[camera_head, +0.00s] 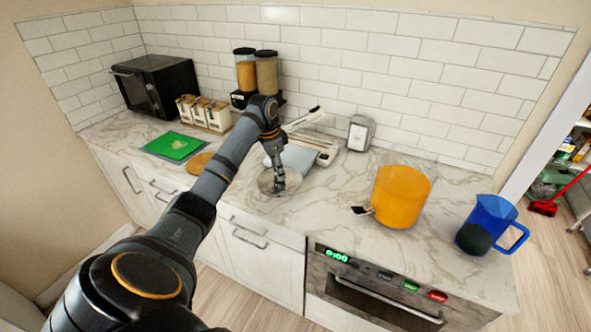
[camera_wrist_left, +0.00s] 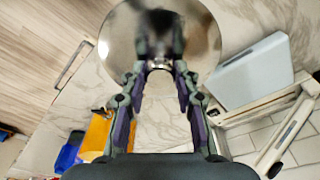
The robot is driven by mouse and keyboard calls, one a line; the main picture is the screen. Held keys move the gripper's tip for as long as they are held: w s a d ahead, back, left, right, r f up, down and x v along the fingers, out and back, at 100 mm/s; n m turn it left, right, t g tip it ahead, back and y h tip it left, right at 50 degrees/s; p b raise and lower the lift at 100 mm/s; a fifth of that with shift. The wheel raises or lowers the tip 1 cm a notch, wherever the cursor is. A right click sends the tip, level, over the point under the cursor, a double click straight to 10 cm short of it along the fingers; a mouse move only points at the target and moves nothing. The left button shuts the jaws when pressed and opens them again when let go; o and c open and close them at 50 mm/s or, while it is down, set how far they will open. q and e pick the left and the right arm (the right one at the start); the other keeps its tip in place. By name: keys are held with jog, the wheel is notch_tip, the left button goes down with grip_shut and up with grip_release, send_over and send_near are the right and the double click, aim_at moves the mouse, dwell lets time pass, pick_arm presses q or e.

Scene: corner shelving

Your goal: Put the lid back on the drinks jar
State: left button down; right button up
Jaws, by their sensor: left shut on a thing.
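The drinks jar (camera_head: 399,198) is a wide clear container filled with orange drink, with a dark tap low on its left side. It stands upright on the counter with its top open. The round shiny metal lid (camera_head: 266,184) is left of the jar, at the middle of the counter. In the left wrist view the lid (camera_wrist_left: 118,42) is a mirror-like disc with a small knob. My left gripper (camera_head: 279,187) points down over the lid, and its fingertips (camera_wrist_left: 160,66) are shut on the knob. I cannot tell whether the lid touches the counter. My right gripper is out of view.
A blue pitcher (camera_head: 489,226) stands right of the jar. A kitchen scale or slicer-like grey device (camera_head: 300,157) is just behind the lid. A napkin dispenser (camera_head: 359,133) stands near the wall. A green board (camera_head: 174,146) lies at left. Bare counter lies between lid and jar.

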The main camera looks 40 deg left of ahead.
aim_at(270, 194)
pick_arm(q)
jog(key=s+n, duration=0.3)
jog(key=shift+s+a+y, duration=0.3)
jog(key=shift+s+a, duration=0.05)
jog(key=shift+a, duration=0.05)
jog(key=shift+s+n, duration=0.7)
jog(key=shift+n, duration=0.2)
jog(key=d, duration=0.1)
jog(key=s+d+f+n, duration=0.1)
jog(key=s+d+n, duration=0.1)
jog(key=shift+d+f, duration=0.2)
jog(key=shift+f, duration=0.05)
jog(key=d+f, duration=0.3)
jog(key=d, duration=1.1)
jog(key=w+d+f+m, duration=0.1)
jog(key=d+f, duration=0.3)
jog(key=d, duration=0.9)
jog(key=shift+w+d, duration=0.25)
jog(key=shift+d, duration=0.15)
